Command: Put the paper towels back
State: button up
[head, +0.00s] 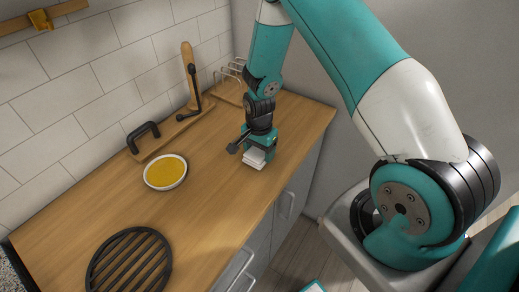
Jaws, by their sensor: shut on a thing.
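My gripper (257,148) is over the right part of the wooden counter, pointing down. It is shut on a small white folded stack (254,159) that looks like the paper towels. My gripper hides part of the stack, and I cannot tell whether it touches the counter. Behind it, near the wall corner, stands a wire rack (229,73) with upright loops on a wooden base. Left of the rack is an upright wooden post (188,72) with a black arm beside it, on a wooden board.
A white bowl of yellow contents (165,171) sits mid-counter. A black handle (143,137) is on the board by the tiled wall. A round black slatted trivet (130,262) lies at the front left. The counter (215,205) is clear between trivet and gripper.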

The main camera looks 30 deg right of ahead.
jog(key=shift+f, duration=0.25)
jog(key=o, duration=1)
jog(key=shift+r, duration=0.15)
notch_tip(320, 180, up, 17)
jog(key=b, duration=0.4)
jog(key=s+a+r+n+y, duration=0.1)
jog(key=s+a+r+n, duration=0.2)
jog(key=s+a+n, duration=0.2)
jog(key=s+a+r+n+y, duration=0.1)
jog(key=s+a+r+n, duration=0.3)
jog(key=s+a+n, duration=0.2)
jog(key=s+a+r+n+y, duration=0.2)
jog(key=s+a+r+n, duration=0.2)
jog(key=s+n, duration=0.4)
jog(key=shift+s+a, duration=0.8)
jog(key=shift+s, duration=0.15)
